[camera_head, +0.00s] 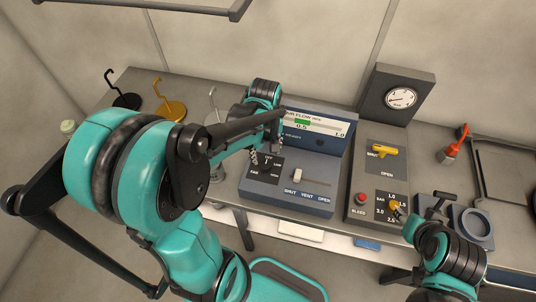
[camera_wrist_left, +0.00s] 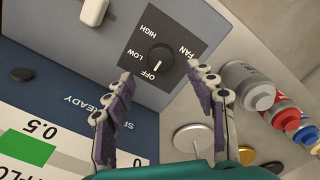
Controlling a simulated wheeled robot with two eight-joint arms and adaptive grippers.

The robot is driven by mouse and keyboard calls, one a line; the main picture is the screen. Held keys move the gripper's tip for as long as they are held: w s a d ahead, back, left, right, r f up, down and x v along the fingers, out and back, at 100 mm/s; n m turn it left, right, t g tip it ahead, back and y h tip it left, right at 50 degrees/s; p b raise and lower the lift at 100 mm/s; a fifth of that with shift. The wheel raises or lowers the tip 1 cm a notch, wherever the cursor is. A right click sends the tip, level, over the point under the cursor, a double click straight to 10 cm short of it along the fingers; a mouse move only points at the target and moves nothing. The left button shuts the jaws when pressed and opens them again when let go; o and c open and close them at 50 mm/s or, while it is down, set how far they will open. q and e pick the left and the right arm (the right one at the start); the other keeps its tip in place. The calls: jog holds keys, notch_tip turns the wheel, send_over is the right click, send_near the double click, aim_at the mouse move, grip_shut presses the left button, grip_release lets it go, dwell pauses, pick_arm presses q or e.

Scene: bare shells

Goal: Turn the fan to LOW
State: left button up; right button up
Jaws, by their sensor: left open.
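The fan panel (camera_head: 258,174) is a dark plate on the front left of a blue-grey console, with a round black knob. In the left wrist view the fan knob (camera_wrist_left: 160,56) has a white pointer mark directed at OFF; LOW and HIGH are printed further around the panel. My left gripper (camera_wrist_left: 160,72) is open, its fingertips on either side of the knob's lower part in the picture and not closed on it. In the head view my left gripper (camera_head: 267,155) hangs over the panel and partly hides it. My right gripper (camera_head: 428,205) is at the lower right, its jaws unclear.
A white slider (camera_head: 297,174) marked SHUT, VENT, OPEN sits right of the fan panel. An air flow display (camera_head: 318,127) stands behind. Further right are a yellow valve handle (camera_head: 384,150), a red button (camera_head: 361,198) and a gauge (camera_head: 400,98). Hooked stands (camera_head: 168,108) are at left.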

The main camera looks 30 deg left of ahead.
aim_at(266, 163)
pick_arm(q)
notch_tip(266, 163, down, 6)
jog(key=shift+s+r+b, duration=0.1)
jog(key=shift+b, duration=0.6)
jog(key=c, duration=1.2)
